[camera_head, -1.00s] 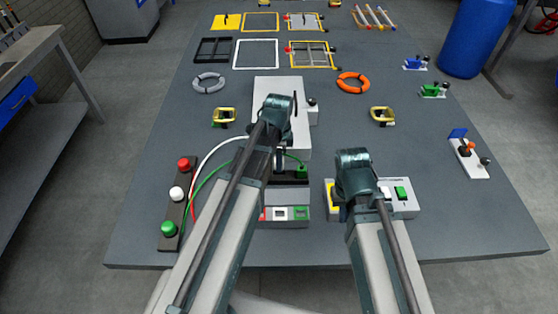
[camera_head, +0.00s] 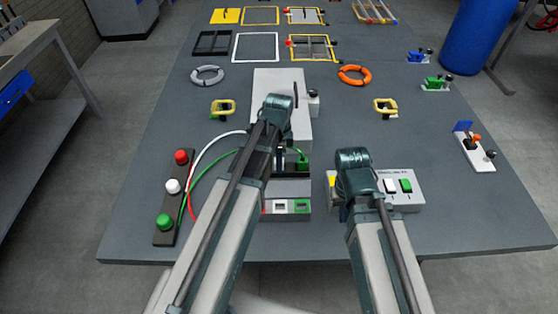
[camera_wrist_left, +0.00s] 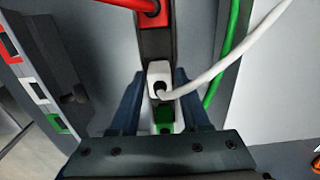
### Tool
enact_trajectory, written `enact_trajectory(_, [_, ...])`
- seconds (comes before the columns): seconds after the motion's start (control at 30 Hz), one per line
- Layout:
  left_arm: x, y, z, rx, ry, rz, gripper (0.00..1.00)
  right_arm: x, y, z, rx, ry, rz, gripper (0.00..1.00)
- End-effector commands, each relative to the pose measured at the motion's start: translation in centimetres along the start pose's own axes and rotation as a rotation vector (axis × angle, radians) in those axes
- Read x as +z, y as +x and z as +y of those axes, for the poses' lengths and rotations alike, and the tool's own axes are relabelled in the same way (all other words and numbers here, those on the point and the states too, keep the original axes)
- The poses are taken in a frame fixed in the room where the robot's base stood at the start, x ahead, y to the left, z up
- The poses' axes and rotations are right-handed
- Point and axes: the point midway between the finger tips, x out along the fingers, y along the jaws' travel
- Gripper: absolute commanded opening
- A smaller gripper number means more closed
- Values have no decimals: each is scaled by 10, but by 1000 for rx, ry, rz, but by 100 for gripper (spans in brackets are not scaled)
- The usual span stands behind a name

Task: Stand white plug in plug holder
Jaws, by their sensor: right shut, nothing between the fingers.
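In the left wrist view the white plug (camera_wrist_left: 159,73), with its white cable, stands in the dark plug holder (camera_wrist_left: 155,43) between the red plug (camera_wrist_left: 152,14) and the green plug (camera_wrist_left: 164,118). My left gripper (camera_wrist_left: 159,78) is open, one finger on each side of the white plug, with narrow gaps visible. In the head view my left gripper (camera_head: 280,158) is over the holder, and its arm hides the white plug. The green plug (camera_head: 303,157) shows beside it. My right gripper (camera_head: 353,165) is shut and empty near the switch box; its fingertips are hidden.
A box with red, white and green sockets (camera_head: 290,206) lies in front of the holder. A strip with red, white and green buttons (camera_head: 173,187) is at left. The switch box (camera_head: 415,196) is at right. A pale box (camera_head: 265,84) stands behind.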

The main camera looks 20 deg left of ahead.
Motion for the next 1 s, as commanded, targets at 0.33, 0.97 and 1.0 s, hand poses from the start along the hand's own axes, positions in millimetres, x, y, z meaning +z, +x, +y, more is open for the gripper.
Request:
enact_trajectory(0.33, [0, 0, 0, 0, 0, 0, 67, 0, 0, 0, 0, 0, 0, 0])
enact_trajectory(0.97, [0, -53, 0, 0, 0, 0, 67, 3, -52, 5, 0, 0, 0, 0])
enact_trajectory(1.0, [0, -59, 0, 0, 0, 0, 67, 3, -58, 6, 0, 0, 0, 0])
